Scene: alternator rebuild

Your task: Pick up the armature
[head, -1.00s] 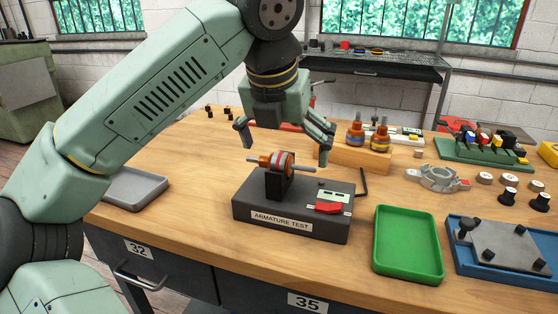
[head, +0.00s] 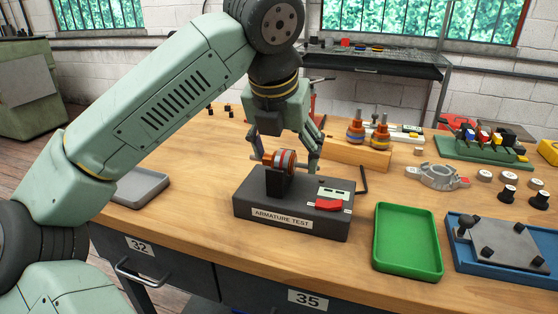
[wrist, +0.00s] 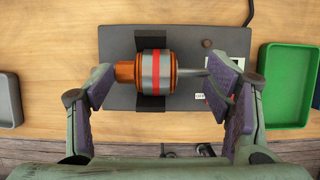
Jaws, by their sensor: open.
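An armature (head: 284,160) with an orange copper end, a grey body with a red band and a steel shaft lies across the black cradle (head: 279,184) of the dark "ARMATURE TEST" unit (head: 325,222). It also shows in the wrist view (wrist: 156,69), its shaft running left to right. My gripper (head: 286,157) is open and low over the armature, one finger beyond each end. In the wrist view, the fingers of my gripper (wrist: 163,76) stand left and right of it, with gaps to its body. The right fingertip overlaps the shaft in view; contact cannot be told.
A green tray (head: 408,272) is right of the tester and a grey tray (head: 140,185) left. Behind, a wooden block (head: 356,155) holds two upright copper-coloured parts. A blue tray (head: 500,274) is farther right.

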